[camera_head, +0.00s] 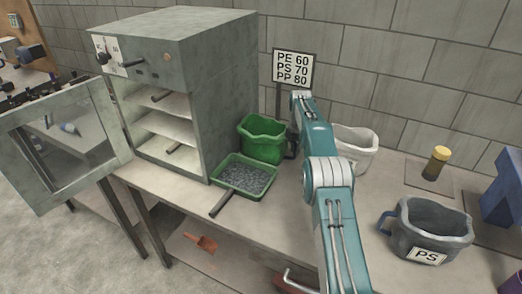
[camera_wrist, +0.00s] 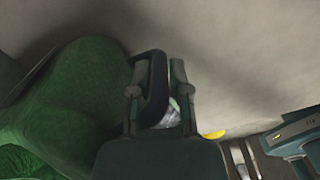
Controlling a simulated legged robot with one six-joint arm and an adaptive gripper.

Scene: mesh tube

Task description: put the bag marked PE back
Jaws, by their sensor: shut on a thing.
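A green bag (camera_head: 262,138) stands upright beside the oven, behind a green tray; no label on it shows. It fills the left of the wrist view (camera_wrist: 65,95). My gripper (camera_wrist: 158,85) is at the bag's right side, shut on its dark handle loop (camera_wrist: 152,58). In the head view my arm mostly hides the gripper. I cannot tell whether the bag touches the bench. A sign (camera_head: 293,69) on the wall side reads PE 60, PS 70, PP 80.
A green tray (camera_head: 218,180) of grey pellets is in front of the bag. A grey oven (camera_head: 222,90) with its door (camera_head: 22,165) open is left. A white bag (camera_head: 360,158), a grey PS bag (camera_head: 402,235) and a yellow-capped bottle (camera_head: 433,168) are right.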

